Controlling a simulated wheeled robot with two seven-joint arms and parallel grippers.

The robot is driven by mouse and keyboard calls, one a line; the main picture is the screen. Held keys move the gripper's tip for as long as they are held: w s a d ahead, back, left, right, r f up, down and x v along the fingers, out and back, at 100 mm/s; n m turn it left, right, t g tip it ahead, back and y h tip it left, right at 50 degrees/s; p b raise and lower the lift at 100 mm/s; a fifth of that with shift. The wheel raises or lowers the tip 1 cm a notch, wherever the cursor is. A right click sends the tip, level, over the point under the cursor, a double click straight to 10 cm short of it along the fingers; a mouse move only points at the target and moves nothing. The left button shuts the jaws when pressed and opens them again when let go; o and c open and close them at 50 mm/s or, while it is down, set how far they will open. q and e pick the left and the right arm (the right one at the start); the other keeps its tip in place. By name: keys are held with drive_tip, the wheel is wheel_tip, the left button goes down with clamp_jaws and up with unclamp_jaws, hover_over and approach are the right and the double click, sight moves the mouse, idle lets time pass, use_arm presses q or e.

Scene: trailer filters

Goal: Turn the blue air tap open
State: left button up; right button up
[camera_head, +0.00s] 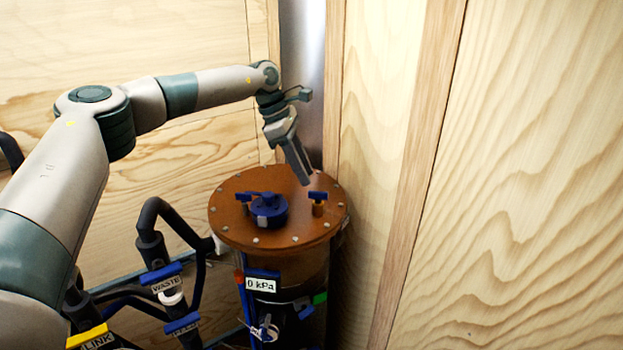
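A round orange-brown lid (285,238) with bolts around its rim tops a clear vessel. On it, a small tap with a blue handle (318,195) on a brass-coloured stem stands at the right. A second blue handle (244,196) shows at the left, partly behind a blue round cap (268,208). No label tells which is the air tap. My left gripper (306,183) points down over the back right of the lid, close to the right tap in the picture. Its fingers look close together from this side, so I cannot tell their opening. My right gripper is out of view.
A "0 kPa" display (262,284) is on the vessel's front. Black hoses (160,215) and blue-handled valves, one labelled WASTE (165,283), stand to the left. Wooden walls (510,180) close in at the right and behind.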

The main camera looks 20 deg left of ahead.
sight(314, 192)
use_arm(q)
drive_tip(key=p+x, duration=0.1)
drive_tip(key=x, duration=0.2)
drive_tip(key=shift+d+f+p, duration=0.15)
drive_tip(key=shift+f+p, duration=0.15)
drive_tip(key=shift+p, duration=0.05)
drive_tip(key=shift+x, duration=0.9)
clamp_jaws()
